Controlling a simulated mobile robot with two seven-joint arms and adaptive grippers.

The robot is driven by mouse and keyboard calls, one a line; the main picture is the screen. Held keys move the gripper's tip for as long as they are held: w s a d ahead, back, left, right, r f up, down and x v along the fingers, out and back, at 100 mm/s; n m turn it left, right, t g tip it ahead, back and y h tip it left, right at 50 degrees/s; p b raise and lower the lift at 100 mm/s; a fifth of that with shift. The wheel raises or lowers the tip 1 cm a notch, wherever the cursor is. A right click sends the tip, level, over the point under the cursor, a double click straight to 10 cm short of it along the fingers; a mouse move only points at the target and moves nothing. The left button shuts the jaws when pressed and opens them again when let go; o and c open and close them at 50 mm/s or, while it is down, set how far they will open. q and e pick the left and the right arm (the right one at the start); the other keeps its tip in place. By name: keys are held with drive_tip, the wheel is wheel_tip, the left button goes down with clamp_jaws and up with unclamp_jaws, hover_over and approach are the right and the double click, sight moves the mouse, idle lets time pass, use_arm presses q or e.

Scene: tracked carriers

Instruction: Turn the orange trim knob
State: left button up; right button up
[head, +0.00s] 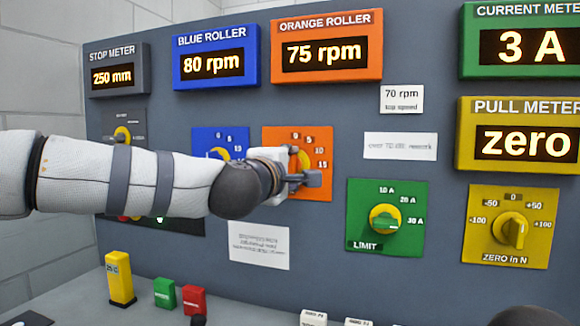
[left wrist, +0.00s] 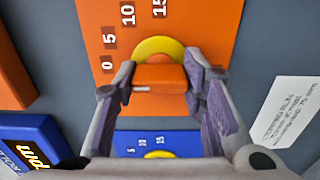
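The orange trim knob (left wrist: 160,77) has an orange grip bar on a yellow disc. It sits on the orange dial plate (head: 322,145), marked with numbers up to 15. In the head view my left gripper (head: 305,178) is in front of this plate and hides most of the knob. In the left wrist view the two fingers (left wrist: 160,88) lie close against both ends of the grip bar, with no clear gap, so the gripper appears shut on it. The orange roller meter (head: 326,47) above reads 75 rpm.
The blue dial (head: 220,143) is just left, partly behind my left arm. The green limit dial (head: 386,218) and yellow zero dial (head: 510,228) are to the right. A card (head: 402,98) reads 70 rpm top speed. Yellow, green and red blocks (head: 193,301) stand on the ledge.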

use_arm(q)
drive_tip(key=shift+c, duration=0.6)
drive_tip(key=shift+m, duration=2.8)
drive_tip(key=o, duration=1.2)
drive_tip(key=shift+c, duration=0.2)
